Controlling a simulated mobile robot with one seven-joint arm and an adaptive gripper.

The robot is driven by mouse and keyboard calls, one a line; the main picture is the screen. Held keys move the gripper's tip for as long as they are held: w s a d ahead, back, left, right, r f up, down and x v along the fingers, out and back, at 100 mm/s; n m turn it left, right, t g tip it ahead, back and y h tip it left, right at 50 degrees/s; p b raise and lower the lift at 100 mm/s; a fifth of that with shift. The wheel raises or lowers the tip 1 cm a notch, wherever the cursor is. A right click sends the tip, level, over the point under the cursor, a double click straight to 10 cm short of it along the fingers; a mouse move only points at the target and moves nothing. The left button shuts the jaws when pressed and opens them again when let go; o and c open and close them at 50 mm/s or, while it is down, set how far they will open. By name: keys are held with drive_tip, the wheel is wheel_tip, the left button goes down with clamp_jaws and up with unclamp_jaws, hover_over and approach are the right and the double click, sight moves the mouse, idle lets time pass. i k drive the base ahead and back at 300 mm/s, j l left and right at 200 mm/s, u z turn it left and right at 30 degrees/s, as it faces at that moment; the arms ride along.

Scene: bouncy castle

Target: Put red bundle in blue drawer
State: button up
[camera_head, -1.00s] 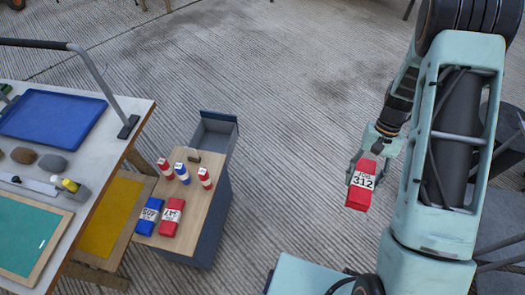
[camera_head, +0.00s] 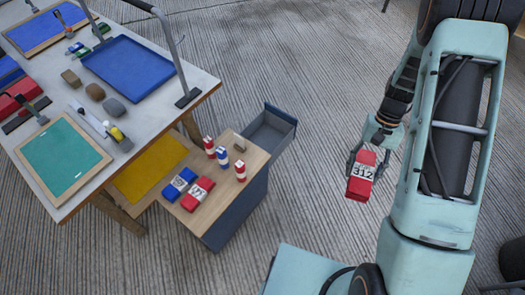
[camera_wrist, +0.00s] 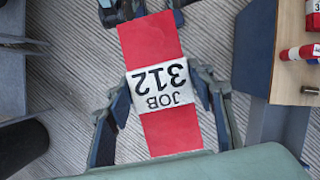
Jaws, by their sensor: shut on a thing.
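A red bundle (camera_head: 361,185) with a white "JOB 312" label is held in my gripper (camera_head: 366,162), clear of the floor, at the right of the head view. In the wrist view the bundle (camera_wrist: 150,40) lies between the two fingers of my gripper (camera_wrist: 165,95). The blue drawer (camera_head: 282,114) is pulled open from the far end of a small wood-topped cabinet (camera_head: 225,205). Its inside looks empty. My gripper is to the right of the drawer, with a floor gap between them.
On the cabinet top lie another red bundle (camera_head: 198,194) and a blue bundle (camera_head: 180,184), with several small red-white and blue-white items standing behind. A workbench (camera_head: 160,115) with trays and tools stands at left. The ridged floor between cabinet and gripper is clear.

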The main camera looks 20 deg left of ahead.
sight(261, 145)
drive_tip(key=i+l+u, duration=0.15)
drive_tip(key=u, duration=0.25)
drive_tip(key=i+l+u, duration=0.25)
drive_tip(key=u, duration=0.15)
drive_tip(key=i+l+u, duration=0.4)
drive_tip(key=l+u, duration=0.2)
drive_tip(key=u, duration=0.25)
drive_tip(key=i+l+u, duration=0.1)
drive_tip(key=l+u, duration=0.3)
drive_tip(key=i+l+u, duration=0.1)
drive_tip(key=l+u, duration=0.8)
drive_tip(key=l, duration=0.2)
